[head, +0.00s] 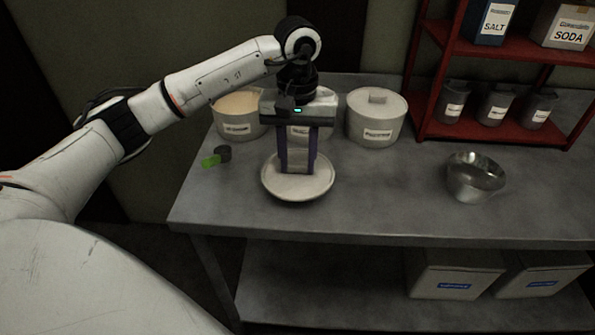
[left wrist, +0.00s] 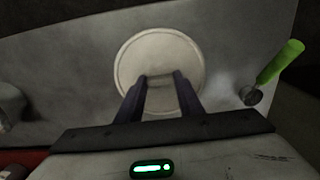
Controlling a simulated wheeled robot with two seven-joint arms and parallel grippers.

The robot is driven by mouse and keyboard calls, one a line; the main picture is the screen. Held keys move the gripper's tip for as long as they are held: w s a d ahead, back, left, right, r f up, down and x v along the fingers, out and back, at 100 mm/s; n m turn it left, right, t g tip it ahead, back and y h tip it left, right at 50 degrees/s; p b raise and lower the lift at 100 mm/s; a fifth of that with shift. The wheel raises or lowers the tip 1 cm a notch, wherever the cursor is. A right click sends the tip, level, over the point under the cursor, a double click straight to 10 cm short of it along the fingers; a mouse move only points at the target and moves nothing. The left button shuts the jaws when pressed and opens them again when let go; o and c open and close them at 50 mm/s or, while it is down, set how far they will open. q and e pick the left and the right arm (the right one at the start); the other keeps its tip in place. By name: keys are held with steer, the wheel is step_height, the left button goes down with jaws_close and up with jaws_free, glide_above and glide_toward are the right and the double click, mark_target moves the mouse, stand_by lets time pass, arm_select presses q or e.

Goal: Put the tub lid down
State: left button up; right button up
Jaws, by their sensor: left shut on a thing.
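The tub lid (head: 318,188) is a round, off-white disc with a block-shaped handle, over the grey counter in front of the tubs. My left gripper (head: 297,170) points down and is shut on the lid's handle. In the left wrist view the lid (left wrist: 160,48) fills the middle, with its handle between the fingertips (left wrist: 160,85). I cannot tell whether the lid touches the counter or hovers just above it. The left tub (head: 237,128) is open and shows pale contents. Another tub (head: 309,132) is mostly hidden behind my gripper. My right gripper is out of view.
A lidded tub (head: 375,122) stands right of my gripper. A green-handled scoop (head: 213,159) lies left of the lid. A metal bowl (head: 475,180) sits on the right, below a red rack (head: 500,135) of labelled containers. The counter between lid and bowl is clear.

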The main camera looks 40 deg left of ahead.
mark_target(297, 165)
arm_select(q)
step_height(297, 165, down, 4)
steer(key=shift+r, duration=0.25)
steer(key=shift+f, duration=0.2)
steer(key=o, duration=1)
steer(key=shift+o, duration=0.2)
steer(key=shift+r, duration=0.2)
step_height(297, 165, up, 12)
